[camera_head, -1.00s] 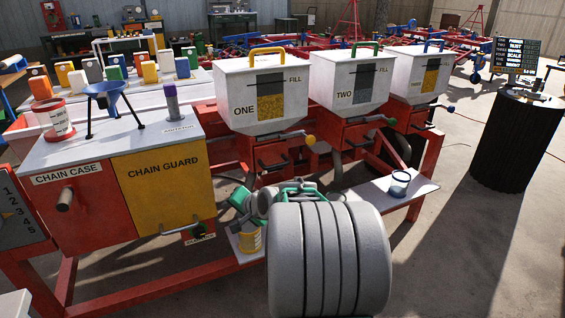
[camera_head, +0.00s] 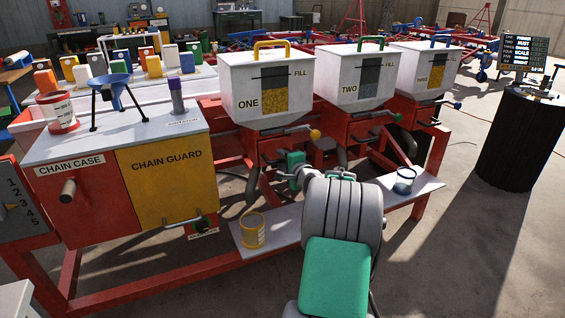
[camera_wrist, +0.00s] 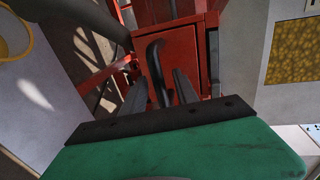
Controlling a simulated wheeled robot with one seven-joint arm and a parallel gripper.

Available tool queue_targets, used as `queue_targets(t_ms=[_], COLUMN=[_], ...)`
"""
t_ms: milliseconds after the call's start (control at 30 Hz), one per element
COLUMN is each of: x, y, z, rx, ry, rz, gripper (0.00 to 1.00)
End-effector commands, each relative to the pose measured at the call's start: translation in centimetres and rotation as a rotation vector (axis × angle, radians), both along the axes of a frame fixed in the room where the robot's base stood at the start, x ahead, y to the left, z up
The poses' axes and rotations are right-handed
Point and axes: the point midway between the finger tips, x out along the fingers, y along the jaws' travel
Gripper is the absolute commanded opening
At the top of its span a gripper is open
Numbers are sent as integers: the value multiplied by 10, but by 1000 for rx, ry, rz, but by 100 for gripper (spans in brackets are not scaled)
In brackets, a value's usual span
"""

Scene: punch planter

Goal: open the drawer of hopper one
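Hopper one (camera_head: 300,98) is a white box marked ONE, with a yellow top handle and a yellow grain window. Below it is a red housing (camera_head: 270,142) with a dark handle. In the wrist view, the red drawer front (camera_wrist: 187,62) carries a black hooked handle (camera_wrist: 156,62). My gripper (camera_wrist: 160,80) points at it, its two grey fingers apart on either side of the handle's line. I cannot tell whether they touch it. In the head view my green gripper (camera_head: 291,161) is in front of the housing; its fingertips are unclear. The drawer looks shut.
A yellow-knobbed lever (camera_head: 314,134) sticks out above my gripper. Hopper two (camera_head: 388,85) stands to the right, the yellow chain guard (camera_head: 165,180) to the left.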

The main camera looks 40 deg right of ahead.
Motion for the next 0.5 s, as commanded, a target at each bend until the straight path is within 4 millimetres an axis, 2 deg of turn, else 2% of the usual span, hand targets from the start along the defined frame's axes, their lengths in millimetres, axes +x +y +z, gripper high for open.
queue_targets(t_ms=[33, 400, 500], x=[0, 0, -1], y=[0, 0, 0], z=[0, 0, 0], rx=[0, 0, 0], ry=[0, 1, 1], rz=[0, 0, 0], gripper=[36, 6, 0])
